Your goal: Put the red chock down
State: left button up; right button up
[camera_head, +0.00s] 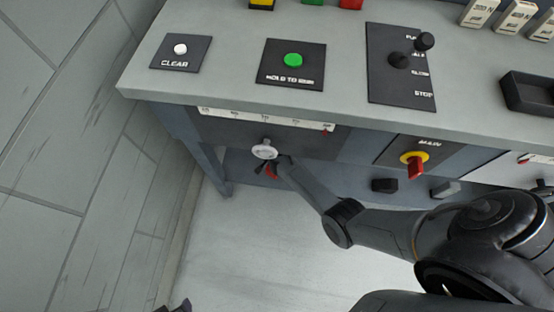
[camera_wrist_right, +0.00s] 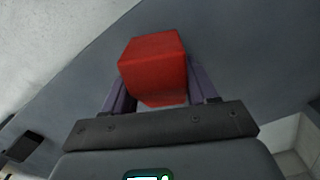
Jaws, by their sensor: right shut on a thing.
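The red chock (camera_wrist_right: 153,66) is a red block between the two fingers of my right gripper (camera_wrist_right: 155,88) in the right wrist view. The fingers close on its sides, and it sticks out past their tips.
The grey console (camera_head: 222,58) carries a green button (camera_head: 293,60), a white CLEAR button (camera_head: 180,48) and a black lever (camera_head: 424,41). A red and yellow MAIN switch (camera_head: 415,163) is on its front. Pale floor (camera_head: 235,250) below is clear. A panelled wall (camera_head: 60,150) stands left.

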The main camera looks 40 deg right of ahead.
notch_tip(320, 180, down, 3)
jog(key=shift+w+f+b, duration=0.15)
jog(key=shift+b, duration=1.05)
jog(key=shift+f, duration=0.1)
jog(key=shift+f, duration=0.15)
jog(key=o, duration=1.3)
